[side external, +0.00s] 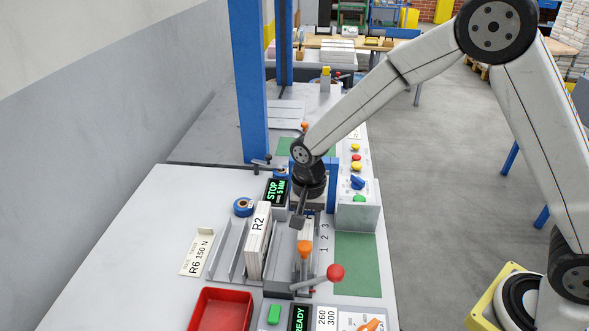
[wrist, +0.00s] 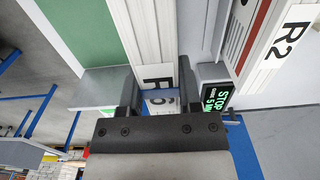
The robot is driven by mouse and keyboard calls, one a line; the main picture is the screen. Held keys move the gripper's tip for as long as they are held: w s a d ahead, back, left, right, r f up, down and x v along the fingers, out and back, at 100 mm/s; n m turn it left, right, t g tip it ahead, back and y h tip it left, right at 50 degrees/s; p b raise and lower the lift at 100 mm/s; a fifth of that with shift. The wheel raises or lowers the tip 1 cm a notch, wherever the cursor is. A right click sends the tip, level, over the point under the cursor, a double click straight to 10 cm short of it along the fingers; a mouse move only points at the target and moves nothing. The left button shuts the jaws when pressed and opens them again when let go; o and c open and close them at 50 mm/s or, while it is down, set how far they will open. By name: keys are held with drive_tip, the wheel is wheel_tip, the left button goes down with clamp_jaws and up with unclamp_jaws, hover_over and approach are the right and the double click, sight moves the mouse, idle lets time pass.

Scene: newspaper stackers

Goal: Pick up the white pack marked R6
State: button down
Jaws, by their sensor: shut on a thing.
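My gripper (side external: 299,222) points down over the rack and is shut on a white pack, standing upright to the right of the R2 pack. In the wrist view the two fingers (wrist: 158,95) sit on either side of this white pack (wrist: 145,35). Its label (wrist: 160,77) is partly covered by the gripper; only part of a dark letter shows, so I cannot read it in full. In the side view the pack (side external: 306,232) is mostly hidden behind the gripper and an orange knob. A card reading R6 150 N (side external: 197,252) lies left of the rack.
The R2 pack (side external: 258,243) stands close on the left, also in the wrist view (wrist: 280,45). A STOP display (side external: 277,192) stands behind. An orange knob (side external: 304,249) and red-ball lever (side external: 335,272) rise in front. A red bin (side external: 221,309) is front left.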

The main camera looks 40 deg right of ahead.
wheel_tip(320, 180, up, 16)
idle(0.5)
